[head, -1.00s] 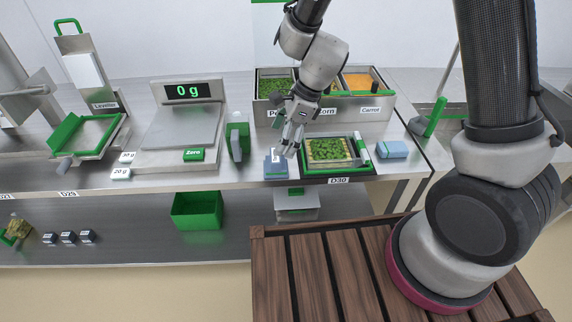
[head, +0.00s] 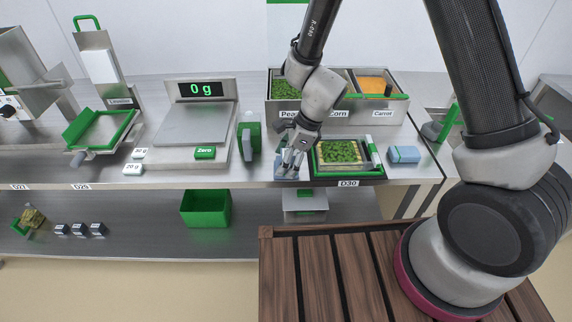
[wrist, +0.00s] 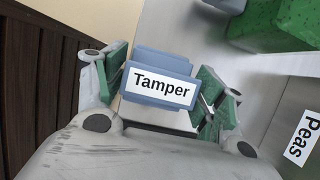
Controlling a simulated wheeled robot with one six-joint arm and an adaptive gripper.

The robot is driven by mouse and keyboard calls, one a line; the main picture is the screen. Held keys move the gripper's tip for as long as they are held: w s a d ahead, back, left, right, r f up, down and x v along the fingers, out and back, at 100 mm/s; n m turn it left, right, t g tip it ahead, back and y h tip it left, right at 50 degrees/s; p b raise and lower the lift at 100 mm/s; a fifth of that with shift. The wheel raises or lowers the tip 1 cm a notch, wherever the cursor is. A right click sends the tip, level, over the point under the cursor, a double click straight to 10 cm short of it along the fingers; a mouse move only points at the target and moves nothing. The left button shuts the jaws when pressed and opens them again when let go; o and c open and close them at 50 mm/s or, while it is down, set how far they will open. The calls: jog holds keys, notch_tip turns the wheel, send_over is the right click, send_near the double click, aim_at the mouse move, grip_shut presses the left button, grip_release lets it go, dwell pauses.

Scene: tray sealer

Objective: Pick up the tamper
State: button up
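The tamper (wrist: 158,86) is a blue-grey block with a white "Tamper" label. In the wrist view it lies between the green-padded fingers of my gripper (wrist: 164,84), very close to both pads. My gripper appears open around it; contact with the sides is not clear. In the head view my gripper (head: 290,165) points down over the tamper (head: 280,169), which stands on the counter and is partly hidden by the fingers.
The green-rimmed tray (head: 316,172) of peas stands just right of my gripper. A green and grey object (head: 249,136) and the scale (head: 190,128) are to the left. Ingredient bins (head: 350,112) stand behind; a blue block (head: 405,154) lies farther right.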

jog(key=c, duration=0.7)
